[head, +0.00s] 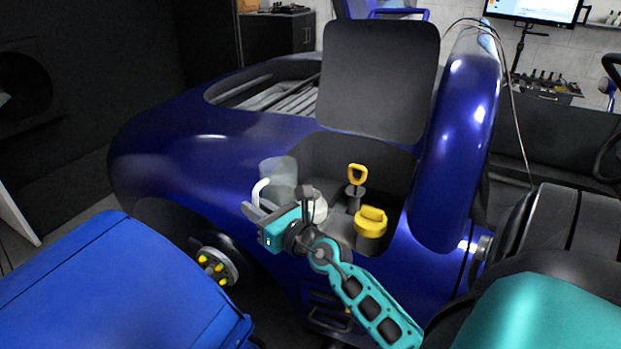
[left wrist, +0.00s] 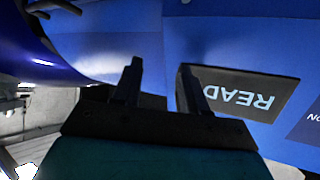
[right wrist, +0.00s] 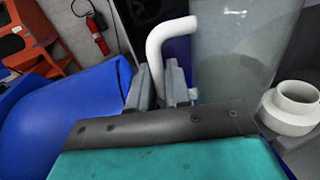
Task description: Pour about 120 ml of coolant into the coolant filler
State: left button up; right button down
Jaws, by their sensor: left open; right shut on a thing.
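A clear grey jug (head: 279,176) with a white handle (right wrist: 160,45) is held above the engine bay of the blue car, looking roughly upright. My right gripper (head: 262,212) is shut on the handle; its fingers show in the right wrist view (right wrist: 162,85). The jug body (right wrist: 238,45) stands beside the fingers. A white round neck, seemingly the coolant filler (right wrist: 292,104), is right of the jug; in the head view it (head: 319,210) is partly behind my gripper. The liquid level is unclear. My left gripper (left wrist: 161,72) is open and empty, outside the head view.
A yellow cap (head: 370,222) and a yellow-handled dipstick (head: 357,175) stand right of the filler. A raised dark panel (head: 380,80) is behind, and a blue fender (head: 457,150) rises at the right. A blue cover (head: 120,290) fills the lower left. A dark label (left wrist: 245,97) faces my left wrist.

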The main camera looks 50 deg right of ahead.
aim_at(277, 181)
jog(key=shift+d+r+m+p, duration=0.25)
jog(key=shift+r+m+p, duration=0.1)
jog(key=shift+m, duration=0.15)
jog(key=d+r+m+p, duration=0.1)
jog(key=r+m+p, duration=0.1)
jog(key=p, duration=0.1)
jog(key=shift+w+d+r+g, duration=0.1)
jog(key=shift+w+d+g, duration=0.15)
jog(key=shift+d+g, duration=0.1)
jog(key=shift+w+d+r+m+y+p, duration=0.1)
jog(key=shift+d+r+m+y+p, duration=0.2)
jog(key=shift+d+r+m+p, duration=0.3)
jog(key=shift+w+d+r+m+g+p, duration=0.1)
jog(key=shift+d+r+m+g+p, duration=0.05)
jog(key=shift+d+m, duration=0.3)
jog(key=shift+w+d+r+m+g+p, duration=0.15)
jog(key=shift+d+m, duration=0.15)
jog(key=shift+m, duration=0.15)
jog(key=shift+d+r+m+y+p, duration=0.3)
jog(key=shift+d+r+m+p, duration=0.15)
jog(key=shift+r+m+p, duration=0.35)
pick_arm(q)
jog(key=shift+y, duration=0.4)
jog(key=r, duration=0.1)
jog(key=s+a+r, duration=0.1)
jog(key=a+r, duration=0.1)
jog(key=r, duration=0.1)
jog(key=shift+s, duration=0.25)
pick_arm(e)
jog(key=shift+d, duration=0.1)
